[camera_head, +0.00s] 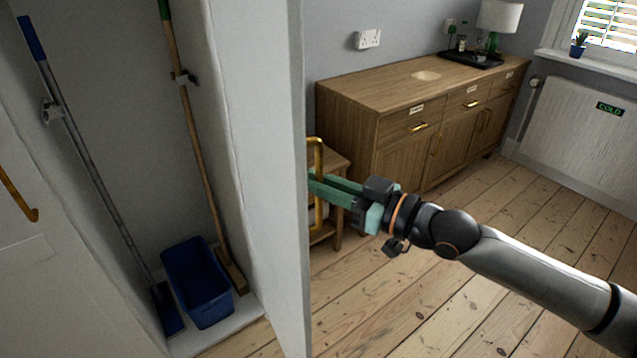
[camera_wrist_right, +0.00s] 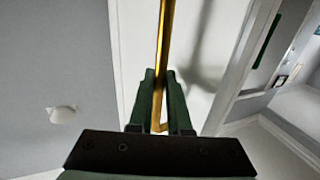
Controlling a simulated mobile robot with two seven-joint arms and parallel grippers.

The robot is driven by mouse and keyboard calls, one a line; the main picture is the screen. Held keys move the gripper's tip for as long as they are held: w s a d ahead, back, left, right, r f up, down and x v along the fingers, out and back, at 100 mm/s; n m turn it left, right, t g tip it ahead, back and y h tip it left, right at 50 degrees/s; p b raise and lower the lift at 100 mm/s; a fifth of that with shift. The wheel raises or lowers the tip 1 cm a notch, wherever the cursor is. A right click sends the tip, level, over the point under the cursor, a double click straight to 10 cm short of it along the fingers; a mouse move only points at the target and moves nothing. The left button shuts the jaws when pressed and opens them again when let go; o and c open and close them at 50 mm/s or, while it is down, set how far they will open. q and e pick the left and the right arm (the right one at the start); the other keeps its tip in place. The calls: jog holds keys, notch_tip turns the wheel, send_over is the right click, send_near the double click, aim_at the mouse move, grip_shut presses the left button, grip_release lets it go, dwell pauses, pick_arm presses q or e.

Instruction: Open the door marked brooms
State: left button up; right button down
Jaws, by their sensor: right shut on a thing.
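The white door (camera_head: 255,150) stands wide open beside a cupboard that holds brooms. I see its inner face and its near edge. No brooms marking is visible on it. Its long brass handle (camera_head: 319,155) is on the far face, to the right of the edge. My right gripper (camera_head: 318,186) reaches in from the right and is shut on this handle. In the right wrist view the brass handle (camera_wrist_right: 166,40) runs upright between the green fingers of the gripper (camera_wrist_right: 160,85), with the white door face behind. My left gripper is not in view.
The cupboard holds a blue-handled broom (camera_head: 95,165), a wooden-handled broom (camera_head: 195,130) and a blue bin (camera_head: 200,285). Another white door with a brass handle (camera_head: 18,198) is at the left. A wooden sideboard (camera_head: 350,105) and a small stool stand behind. Floorboards at right are clear.

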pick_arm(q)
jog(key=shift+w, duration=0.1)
pick_arm(e)
jog(key=shift+r, duration=0.1)
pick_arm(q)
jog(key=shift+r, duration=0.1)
pick_arm(e)
jog(key=c, duration=0.9)
grip_release()
jog(key=shift+o, duration=0.2)
pick_arm(q)
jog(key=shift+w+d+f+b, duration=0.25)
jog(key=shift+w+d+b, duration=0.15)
jog(key=shift+b, duration=0.25)
pick_arm(e)
jog(key=v, duration=1.2)
jog(key=shift+s+d, duration=0.15)
jog(key=shift+d, duration=0.05)
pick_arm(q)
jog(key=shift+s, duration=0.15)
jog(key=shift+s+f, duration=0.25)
